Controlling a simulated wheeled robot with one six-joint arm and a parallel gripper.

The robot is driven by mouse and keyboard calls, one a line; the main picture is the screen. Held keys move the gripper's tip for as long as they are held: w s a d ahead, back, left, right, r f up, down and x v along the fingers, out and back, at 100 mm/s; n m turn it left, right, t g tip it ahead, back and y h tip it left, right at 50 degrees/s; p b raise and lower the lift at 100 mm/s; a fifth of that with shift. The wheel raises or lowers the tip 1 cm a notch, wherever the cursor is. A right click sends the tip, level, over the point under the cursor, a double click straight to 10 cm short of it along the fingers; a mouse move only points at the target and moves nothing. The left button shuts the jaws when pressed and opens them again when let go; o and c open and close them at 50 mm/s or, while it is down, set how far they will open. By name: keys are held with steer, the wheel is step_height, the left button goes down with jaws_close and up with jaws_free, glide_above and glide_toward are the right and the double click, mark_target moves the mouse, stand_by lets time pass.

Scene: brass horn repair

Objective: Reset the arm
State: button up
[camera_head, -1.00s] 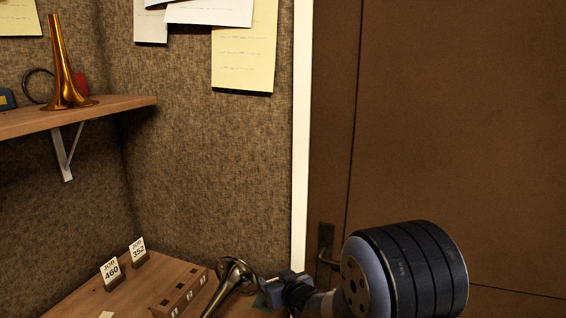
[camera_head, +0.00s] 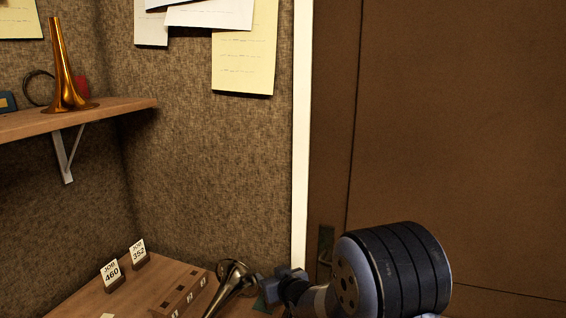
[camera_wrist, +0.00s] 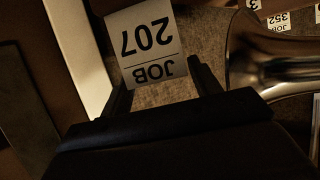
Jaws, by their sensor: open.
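My gripper (camera_head: 268,287) is at the bottom of the head view, low beside a dull brass horn (camera_head: 232,285). In the wrist view my gripper (camera_wrist: 160,85) has its two dark fingers apart. A white card reading "JOB 207" (camera_wrist: 148,45) shows upside down between and beyond the fingertips. I cannot tell whether a finger touches it. The flared horn (camera_wrist: 275,60) is close on the right in the wrist view.
The bench (camera_head: 85,297) carries cards reading "JOB 460" (camera_head: 111,272) and "JOB 352" (camera_head: 138,251) and a slotted wooden block (camera_head: 182,291). A shelf (camera_head: 125,108) holds a golden bell (camera_head: 65,75). A brown door (camera_head: 460,130) with a handle (camera_head: 325,245) is behind my arm.

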steer(key=shift+f, duration=0.5)
steer(key=shift+s+d, duration=0.15)
steer(key=shift+s, duration=0.1)
steer(key=v, duration=1.1)
steer(key=x, duration=1.1)
steer(key=shift+w, duration=0.15)
steer(key=shift+w+a+r, duration=0.2)
steer(key=shift+r, duration=0.1)
step_height(320, 180, up, 10)
steer(key=p, duration=0.2)
step_height(320, 180, down, 6)
steer(key=s+d, duration=0.1)
steer(key=d, duration=0.1)
steer(key=shift+s+d+b, duration=0.25)
steer(key=shift+d+b, duration=0.05)
steer(key=shift+d, duration=0.1)
steer(key=shift+d+r, duration=0.15)
